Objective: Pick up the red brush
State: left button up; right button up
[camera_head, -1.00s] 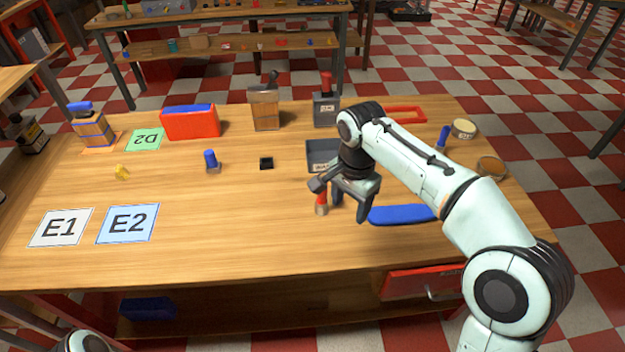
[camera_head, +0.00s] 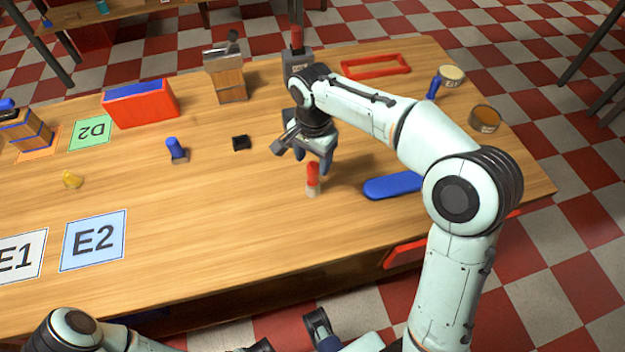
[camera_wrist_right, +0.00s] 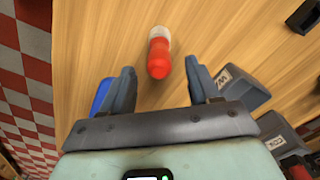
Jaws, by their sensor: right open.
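The red brush (camera_head: 313,177) stands upright on the wooden table, red handle up and a pale end at the bottom. My right gripper (camera_head: 312,158) is open and empty just behind and above it. In the right wrist view, the red brush (camera_wrist_right: 159,55) lies ahead of the open fingers of my right gripper (camera_wrist_right: 160,78), between their lines and apart from both. My left arm (camera_head: 75,335) shows at the bottom left edge; dark parts at the bottom edge may be its gripper, but its jaws are unclear.
A blue flat item (camera_head: 393,186) lies right of the brush. A small blue-handled item (camera_head: 175,150) and a black block (camera_head: 241,143) stand to the left. A grey container (camera_head: 297,62) stands behind my right arm. The table in front of the brush is clear.

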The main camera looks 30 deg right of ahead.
aim_at(312, 172)
notch_tip(312, 172, down, 6)
jog(key=shift+r+b, duration=0.15)
jog(key=shift+b, duration=0.3)
grip_shut()
jog(key=shift+r, duration=0.1)
